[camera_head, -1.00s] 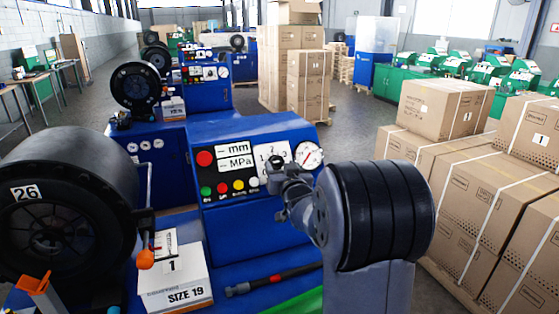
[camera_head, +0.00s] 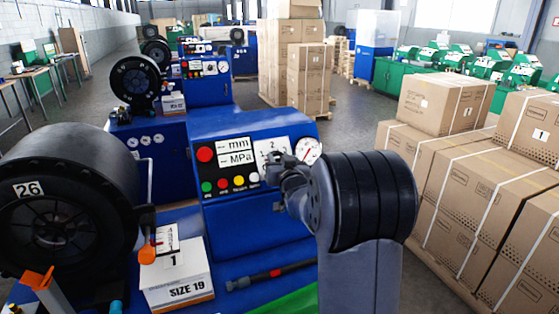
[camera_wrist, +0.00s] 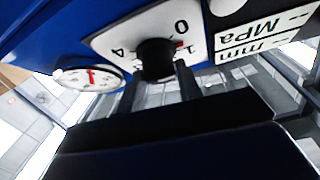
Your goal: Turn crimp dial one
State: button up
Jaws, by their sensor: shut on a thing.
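The crimp dial is a black knob (camera_wrist: 156,58) on a white numbered plate (camera_wrist: 112,45) on the blue machine's sloped panel. In the head view the plate (camera_head: 268,147) shows beside the round gauge, but my gripper (camera_head: 275,172) hides the knob. In the wrist view, upside down, 0, 1 and 4 show around the knob. My gripper (camera_wrist: 157,88) reaches the knob with one dark finger on each side and is shut on it. Which number the knob points to cannot be told.
The round gauge (camera_head: 308,151) is close right of the dial. A red button (camera_head: 205,154) and several small coloured buttons lie left. A SIZE 19 box (camera_head: 176,278) and a black-and-red tool (camera_head: 272,275) lie on the blue bench. Strapped cartons (camera_head: 470,190) stand at right.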

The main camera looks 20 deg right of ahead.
jog(key=shift+c, duration=1)
jog(key=shift+f+m+h+b, duration=0.1)
jog(key=shift+m+h+b, duration=0.2)
jog(key=shift+m+b, duration=0.35)
jog(key=shift+a+m+h+b, duration=0.1)
jog(key=shift+m+h+b, duration=0.25)
jog(key=shift+b, duration=0.55)
jog(key=shift+m+g+h+b, duration=0.35)
jog(key=shift+m+g+b, duration=0.1)
jog(key=shift+m, duration=0.35)
jog(key=shift+r+m+g+h+p, duration=0.2)
jog(key=shift+m+h+p, duration=0.15)
jog(key=shift+m+p, duration=0.25)
jog(key=shift+r+m+g+h+p, duration=0.15)
jog(key=shift+m+h+p, duration=0.2)
jog(key=shift+m, duration=0.35)
jog(key=shift+a+m+g+p, duration=0.1)
jog(key=shift+m+g+p, duration=0.2)
jog(key=shift+m+p, duration=0.45)
jog(key=shift+f+h+p, duration=0.1)
jog(key=shift+h+p, duration=0.2)
jog(key=shift+p, duration=0.05)
